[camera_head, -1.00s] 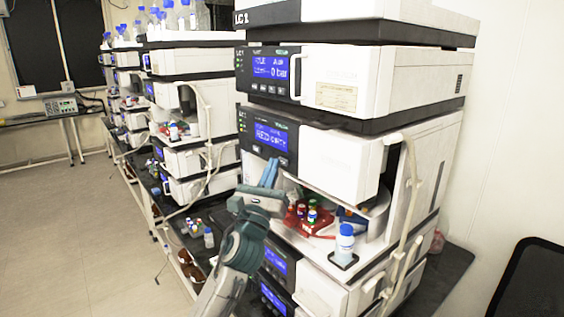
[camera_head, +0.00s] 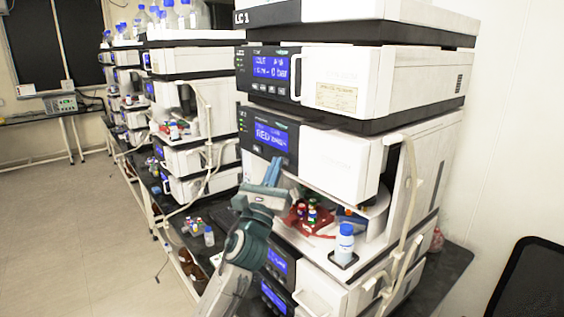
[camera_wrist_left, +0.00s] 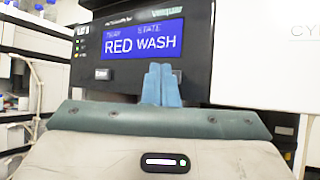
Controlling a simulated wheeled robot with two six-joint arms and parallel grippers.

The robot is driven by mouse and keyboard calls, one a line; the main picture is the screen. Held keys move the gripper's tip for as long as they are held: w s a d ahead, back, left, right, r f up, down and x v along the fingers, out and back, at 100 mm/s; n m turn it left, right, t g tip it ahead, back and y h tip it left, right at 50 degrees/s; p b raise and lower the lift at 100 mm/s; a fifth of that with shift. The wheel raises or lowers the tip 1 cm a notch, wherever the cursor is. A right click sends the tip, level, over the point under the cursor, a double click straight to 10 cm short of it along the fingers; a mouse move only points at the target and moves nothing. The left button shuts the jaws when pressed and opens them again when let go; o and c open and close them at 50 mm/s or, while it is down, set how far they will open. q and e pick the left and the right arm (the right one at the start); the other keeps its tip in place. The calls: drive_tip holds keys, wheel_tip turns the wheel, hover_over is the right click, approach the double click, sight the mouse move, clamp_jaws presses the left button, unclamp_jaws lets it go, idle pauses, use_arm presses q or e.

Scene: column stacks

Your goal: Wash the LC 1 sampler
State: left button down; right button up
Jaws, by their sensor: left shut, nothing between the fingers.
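The LC 1 sampler (camera_head: 338,165) is the white module with a black front panel, below the top module in the near stack marked LC 1. Its blue display (camera_head: 271,138) also shows in the left wrist view (camera_wrist_left: 143,38), with large letters reading RED WASH. My left gripper (camera_head: 275,162) is shut and empty, its blue fingers pointing up at the lower part of the panel. In the left wrist view the fingertips (camera_wrist_left: 161,68) are just below the display, between a left button (camera_wrist_left: 103,73) and a partly hidden right one. I cannot tell whether they touch the panel.
The sampler's open bay holds a red rack (camera_head: 302,222) with small capped vials. A blue-capped bottle (camera_head: 345,243) stands on the ledge to the right. A pale tube (camera_head: 408,215) runs down the stack's right side.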

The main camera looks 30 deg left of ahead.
use_arm(q)
drive_tip(key=shift+s, duration=0.1)
drive_tip(key=shift+s+a, duration=0.35)
drive_tip(key=shift+s, duration=0.35)
drive_tip(key=s, duration=0.1)
drive_tip(key=s+a+b, duration=0.1)
drive_tip(key=s, duration=0.1)
drive_tip(key=s+a, duration=0.1)
drive_tip(key=shift+s, duration=0.3)
drive_tip(key=shift+f, duration=0.1)
idle(0.6)
